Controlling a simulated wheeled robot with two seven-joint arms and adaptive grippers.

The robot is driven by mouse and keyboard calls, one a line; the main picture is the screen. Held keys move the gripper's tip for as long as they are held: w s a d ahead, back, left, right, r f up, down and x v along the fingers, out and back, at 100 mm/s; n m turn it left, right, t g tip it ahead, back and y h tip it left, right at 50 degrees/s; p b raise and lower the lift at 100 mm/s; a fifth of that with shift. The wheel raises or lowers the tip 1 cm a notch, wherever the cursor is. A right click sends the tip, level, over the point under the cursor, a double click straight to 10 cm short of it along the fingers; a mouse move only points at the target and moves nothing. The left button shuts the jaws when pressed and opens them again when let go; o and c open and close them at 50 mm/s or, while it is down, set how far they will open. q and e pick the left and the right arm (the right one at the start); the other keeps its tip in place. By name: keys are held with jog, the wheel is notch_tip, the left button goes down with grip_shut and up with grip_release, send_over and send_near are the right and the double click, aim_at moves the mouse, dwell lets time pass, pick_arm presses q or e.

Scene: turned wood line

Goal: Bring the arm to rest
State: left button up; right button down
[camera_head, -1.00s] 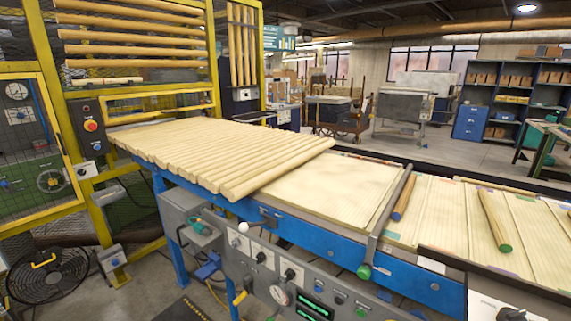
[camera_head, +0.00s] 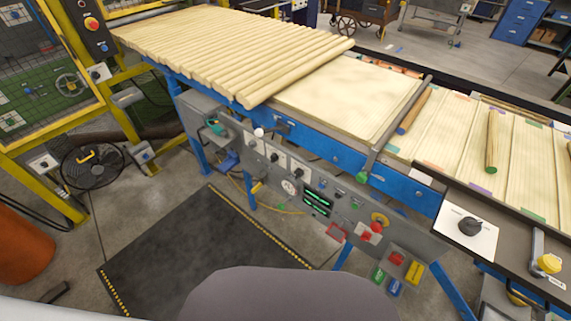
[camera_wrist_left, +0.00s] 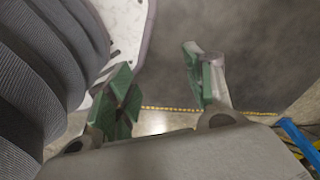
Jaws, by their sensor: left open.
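My left gripper (camera_wrist_left: 162,88) shows in the left wrist view with its two green-padded fingers spread apart. Nothing is between the fingers, and the dark mat and pale floor lie beyond them. Ribbed dark grey parts and a white panel fill the left of that view. In the head view neither gripper shows. A smooth grey rounded shape, part of my own body, is at the bottom centre there. My right gripper is in neither view.
A blue-framed line bears a row of wooden rods (camera_head: 230,50). Loose dowels (camera_head: 492,140) lie at its right. A control panel (camera_head: 318,190) runs along its front. A black mat (camera_head: 190,255) covers the floor before it. A fan (camera_head: 92,165) stands at the left.

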pick_arm(q)
jog(key=s+a+r+p, duration=0.2)
jog(key=s+p, duration=0.4)
jog(key=s+a+r+p, duration=0.2)
jog(key=s+p, duration=0.4)
jog(key=s, duration=0.1)
jog(key=shift+s+r+p, duration=0.15)
jog(key=shift+r+p, duration=0.05)
jog(key=shift+p, duration=0.2)
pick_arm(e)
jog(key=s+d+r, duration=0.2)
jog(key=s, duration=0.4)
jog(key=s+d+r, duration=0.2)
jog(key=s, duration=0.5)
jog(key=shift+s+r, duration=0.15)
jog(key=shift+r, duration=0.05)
pick_arm(q)
jog(key=shift+f, duration=0.1)
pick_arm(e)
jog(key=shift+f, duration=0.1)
pick_arm(q)
notch_tip(320, 180, down, 4)
jog(key=b, duration=0.5)
jog(key=shift+f, duration=0.25)
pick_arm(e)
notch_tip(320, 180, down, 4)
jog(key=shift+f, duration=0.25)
